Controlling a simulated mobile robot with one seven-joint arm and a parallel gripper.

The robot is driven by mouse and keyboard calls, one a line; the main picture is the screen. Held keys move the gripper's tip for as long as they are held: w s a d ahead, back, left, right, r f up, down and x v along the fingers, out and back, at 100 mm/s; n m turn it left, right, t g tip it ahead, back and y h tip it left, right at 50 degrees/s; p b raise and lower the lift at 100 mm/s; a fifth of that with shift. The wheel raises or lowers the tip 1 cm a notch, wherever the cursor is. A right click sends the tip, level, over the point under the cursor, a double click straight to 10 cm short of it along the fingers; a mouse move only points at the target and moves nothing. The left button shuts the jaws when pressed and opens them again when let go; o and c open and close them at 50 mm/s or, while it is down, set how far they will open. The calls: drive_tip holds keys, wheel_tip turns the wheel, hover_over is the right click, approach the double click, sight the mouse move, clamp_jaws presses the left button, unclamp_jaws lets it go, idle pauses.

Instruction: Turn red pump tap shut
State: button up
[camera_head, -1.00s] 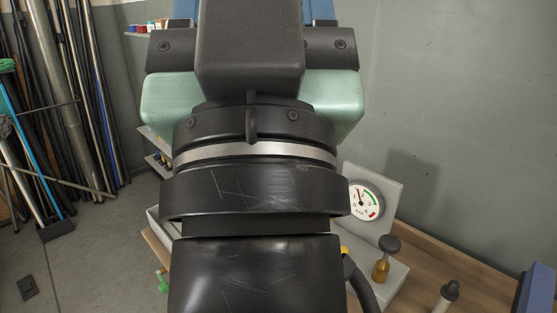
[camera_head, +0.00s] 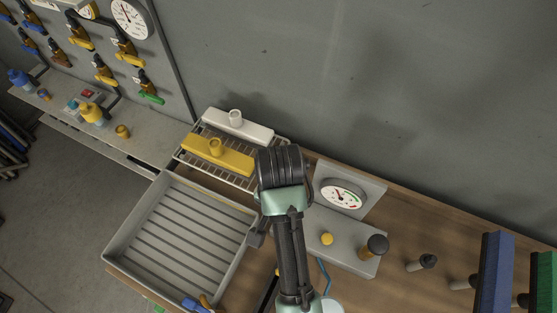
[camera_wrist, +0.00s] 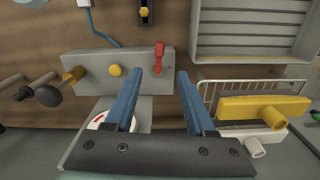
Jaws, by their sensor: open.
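The red tap (camera_wrist: 159,54) sits on the right end of the grey pump block (camera_wrist: 88,68) in the wrist view. Its lever points up in that picture, and its lower part shows between the fingers. My gripper (camera_wrist: 159,73) is open, with two blue fingers spread on either side below the tap. I cannot tell whether either finger touches it. The pump block also shows in the head view (camera_head: 340,252), with a pressure gauge (camera_head: 343,195) behind it. There, my arm hides the red tap.
A yellow knob (camera_wrist: 115,70) and a dark knob (camera_wrist: 48,95) stand on the pump's other side. A wire rack (camera_head: 240,170) with a yellow and a white block and a slatted grey tray (camera_head: 118,245) lie close by. Wall taps (camera_head: 103,70) are farther left.

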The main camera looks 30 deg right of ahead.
wheel_tip(320, 180, down, 12)
drive_tip(key=shift+s+f+p, duration=0.1)
drive_tip(key=shift+f+p, duration=0.15)
drive_tip(key=shift+p, duration=0.15)
clamp_jaws()
idle(1.4)
